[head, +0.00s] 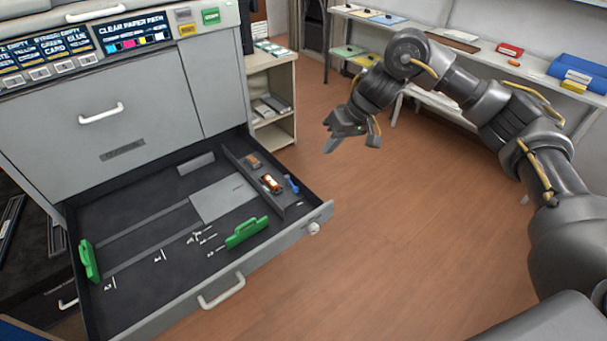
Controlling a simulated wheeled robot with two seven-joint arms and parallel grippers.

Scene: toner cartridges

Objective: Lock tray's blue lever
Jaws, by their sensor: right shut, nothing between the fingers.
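The tray (322,214) is a dark, pulled-out drawer of the grey printer at the left. The small blue lever (291,184) is in the narrow compartment along the tray's right side. It looks tilted; its exact position is too small to judge. An orange-and-white part (270,183) sits just left of it. Two green guides stand in the tray, one at the left (88,261) and one near the front (247,232). My right gripper (352,143) is shut and empty, above the floor to the right of the tray, well apart from the lever. My left gripper is not in view.
The printer (100,135) has a white handle and a control panel on top. A beige shelf unit (272,100) stands behind the tray's right corner. Long shelves with folders and a blue box (578,70) line the back. The wooden floor (400,230) right of the tray is clear.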

